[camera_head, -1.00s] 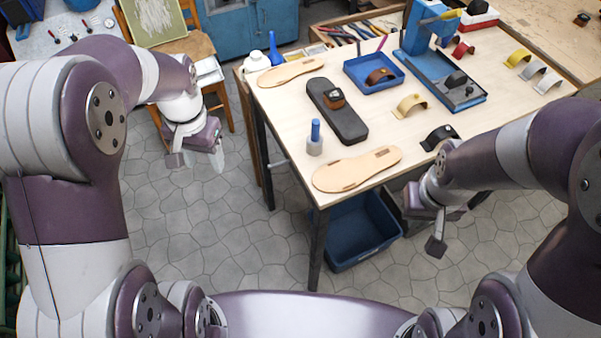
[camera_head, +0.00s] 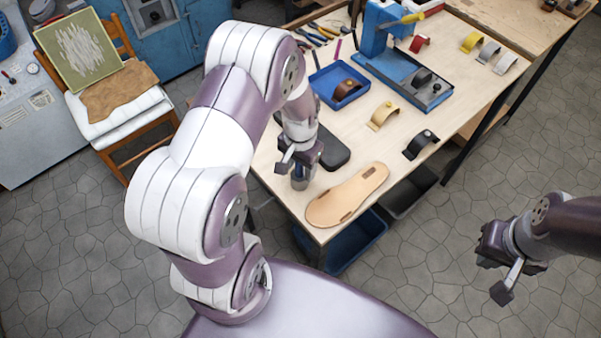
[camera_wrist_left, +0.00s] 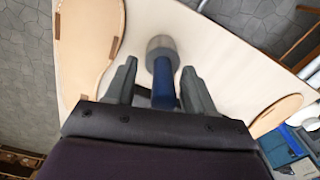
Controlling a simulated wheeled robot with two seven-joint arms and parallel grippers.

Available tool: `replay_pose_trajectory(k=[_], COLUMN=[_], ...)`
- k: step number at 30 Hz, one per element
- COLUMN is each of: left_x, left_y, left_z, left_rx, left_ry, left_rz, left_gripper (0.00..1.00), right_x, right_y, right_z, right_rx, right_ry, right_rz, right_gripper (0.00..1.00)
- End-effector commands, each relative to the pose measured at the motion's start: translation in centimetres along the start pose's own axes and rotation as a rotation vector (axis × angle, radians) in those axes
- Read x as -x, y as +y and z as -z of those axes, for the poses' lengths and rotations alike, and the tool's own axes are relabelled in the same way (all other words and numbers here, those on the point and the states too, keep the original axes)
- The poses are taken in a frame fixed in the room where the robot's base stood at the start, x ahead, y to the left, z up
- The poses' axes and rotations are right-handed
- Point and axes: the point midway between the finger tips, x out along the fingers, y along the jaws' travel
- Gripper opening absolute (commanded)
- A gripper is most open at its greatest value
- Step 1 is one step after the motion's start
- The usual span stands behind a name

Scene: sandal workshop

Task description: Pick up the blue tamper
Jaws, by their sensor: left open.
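The blue tamper (camera_wrist_left: 163,82) stands on the wooden table (camera_wrist_left: 190,28), with a blue handle and a grey round base. It shows between the two fingers of my left gripper (camera_wrist_left: 160,85) in the left wrist view, with a gap on each side. In the head view my left gripper (camera_head: 300,168) is over the tamper (camera_head: 300,182), hiding much of its handle. My left gripper is open. My right gripper (camera_head: 498,270) hangs over the floor to the right, away from the table; its finger gap is unclear.
A tan sole (camera_head: 347,195) lies close to the right of the tamper. A blue tray (camera_head: 325,92), a blue press (camera_head: 405,75) and several straps stand further back. A blue bin (camera_head: 355,245) is below the table edge.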

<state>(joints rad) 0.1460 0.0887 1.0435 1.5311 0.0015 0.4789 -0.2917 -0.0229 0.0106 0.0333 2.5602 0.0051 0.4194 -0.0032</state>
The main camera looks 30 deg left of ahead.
Motion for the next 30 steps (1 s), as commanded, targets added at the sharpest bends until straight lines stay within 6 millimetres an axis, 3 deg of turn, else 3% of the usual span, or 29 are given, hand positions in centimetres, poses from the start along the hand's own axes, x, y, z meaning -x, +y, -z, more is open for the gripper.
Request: replay_pose_trajectory(k=[3, 5, 8, 9, 20, 28, 30], left_x=[0.0, 0.0, 0.0, 0.0, 0.4, 4.2, 4.8], left_y=[0.0, 0.0, 0.0, 0.0, -0.1, 0.0, 0.9], left_z=[0.0, 0.0, 0.0, 0.0, 0.1, 0.3, 1.7], left_rx=[0.0, 0.001, 0.001, 0.001, 0.001, 0.0, -0.004], left_ry=[0.0, 0.0, 0.0, 0.0, 0.003, 0.008, 0.006], left_rz=[0.0, 0.0, 0.0, 0.0, 0.001, 0.002, 0.001], left_gripper=[0.54, 0.38, 0.05, 0.0, 0.0, 0.0, 0.0], right_x=[-0.1, -0.1, -0.1, -0.1, -0.2, -1.7, -2.2], right_y=[0.0, 0.0, 0.0, 0.0, 0.0, 0.0, 0.0], right_z=[0.0, 0.0, 0.0, 0.0, 0.0, -0.2, -0.3], right_rx=[0.0, 0.0, 0.0, 0.0, 0.0, 0.0, 0.0], right_ry=[0.0, 0.0, 0.0, 0.0, 0.0, 0.0, 0.0], right_rz=[0.0, 0.0, 0.0, 0.0, 0.0, 0.0, 0.0], right_gripper=[0.0, 0.0, 0.0, 0.0, 0.0, 0.0, 0.0])
